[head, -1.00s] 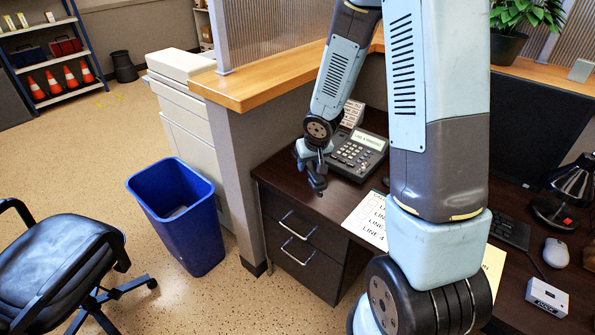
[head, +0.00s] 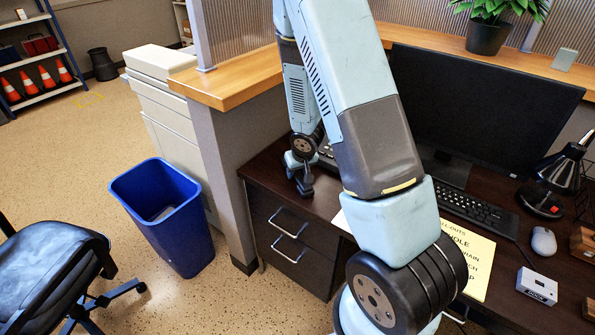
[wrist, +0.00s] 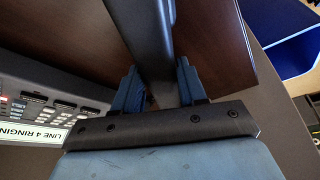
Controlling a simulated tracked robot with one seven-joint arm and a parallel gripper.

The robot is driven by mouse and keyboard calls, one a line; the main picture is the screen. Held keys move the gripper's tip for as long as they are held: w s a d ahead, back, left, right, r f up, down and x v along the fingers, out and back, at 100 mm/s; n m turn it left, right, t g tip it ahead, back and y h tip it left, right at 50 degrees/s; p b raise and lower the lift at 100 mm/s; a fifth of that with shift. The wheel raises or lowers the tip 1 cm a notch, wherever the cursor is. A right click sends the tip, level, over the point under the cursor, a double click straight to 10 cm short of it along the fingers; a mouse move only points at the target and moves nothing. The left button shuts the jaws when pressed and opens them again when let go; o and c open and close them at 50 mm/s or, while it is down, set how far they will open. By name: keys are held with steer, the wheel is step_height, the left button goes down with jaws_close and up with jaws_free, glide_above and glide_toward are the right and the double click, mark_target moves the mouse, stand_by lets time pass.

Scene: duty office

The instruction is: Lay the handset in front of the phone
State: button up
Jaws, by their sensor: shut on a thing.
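My gripper (wrist: 156,90) is shut on the dark handset (wrist: 152,40), which runs between its two blue fingers in the wrist view. In the head view my gripper (head: 302,184) is low over the left end of the dark desk (head: 262,168). The handset is hard to tell from the fingers there. In the head view my arm hides most of the phone (head: 327,154). Whether the handset touches the desk is unclear.
A yellow note sheet (head: 472,262), keyboard (head: 478,212), mouse (head: 543,241) and monitor (head: 480,110) are to the right. A wooden-topped partition (head: 235,88) stands behind the desk's left end. A blue bin (head: 160,215) and a chair (head: 45,275) are on the floor left.

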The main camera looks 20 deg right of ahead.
steer(key=shift+a+f, duration=0.1)
steer(key=shift+a, duration=0.05)
steer(key=o, duration=1.2)
steer(key=shift+c, duration=0.2)
steer(key=v, duration=1.1)
steer(key=shift+s+r, duration=0.2)
steer(key=shift+r, duration=0.1)
steer(key=shift+r, duration=0.15)
